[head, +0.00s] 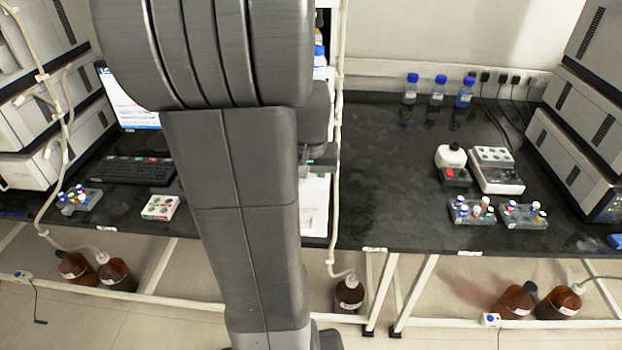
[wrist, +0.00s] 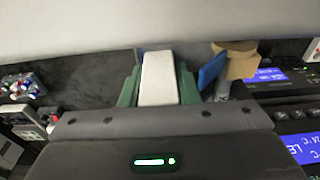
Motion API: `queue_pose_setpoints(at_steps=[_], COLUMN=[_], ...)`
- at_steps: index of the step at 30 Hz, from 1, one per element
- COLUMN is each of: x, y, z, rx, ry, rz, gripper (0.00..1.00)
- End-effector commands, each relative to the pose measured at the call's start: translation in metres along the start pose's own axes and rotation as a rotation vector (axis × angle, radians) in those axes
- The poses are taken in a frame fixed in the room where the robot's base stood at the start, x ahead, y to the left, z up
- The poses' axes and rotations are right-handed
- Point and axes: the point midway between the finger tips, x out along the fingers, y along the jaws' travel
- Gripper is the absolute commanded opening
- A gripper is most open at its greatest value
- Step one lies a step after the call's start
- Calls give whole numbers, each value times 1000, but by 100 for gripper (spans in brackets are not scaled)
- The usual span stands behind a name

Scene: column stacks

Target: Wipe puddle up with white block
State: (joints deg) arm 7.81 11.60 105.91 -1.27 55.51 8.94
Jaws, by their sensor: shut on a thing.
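My gripper (wrist: 158,72) is in the wrist view, with its two green fingers shut on the white block (wrist: 157,84). The block is pale, long and narrow, and points away from the camera. Whether its far end touches a surface cannot be told. In the head view my large grey arm fills the middle and hides the gripper and block. I cannot make out a puddle in either view; part of the black bench (head: 385,205) is hidden behind my arm.
Blue-capped bottles (head: 438,90) stand at the back of the right bench. Vial racks (head: 472,210) and a white-topped device (head: 495,170) stand on its right part. Instruments (head: 575,160) line the right edge. A blue piece (wrist: 212,69) and a tan object (wrist: 236,62) are right of the block.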

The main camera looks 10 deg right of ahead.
Motion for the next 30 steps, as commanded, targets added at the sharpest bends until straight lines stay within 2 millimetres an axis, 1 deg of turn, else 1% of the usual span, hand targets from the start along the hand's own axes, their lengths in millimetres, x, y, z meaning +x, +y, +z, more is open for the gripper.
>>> queue_pose_setpoints(at_steps=[6,11,16,21,30], x=[0,0,1,3,4], y=[0,0,0,0,0], z=[15,18,11,0,-9], rx=[0,0,0,0,-1], ry=[-1,-1,-2,-1,-2], rz=[0,0,0,0,0], gripper=[16,16,16,16,16])
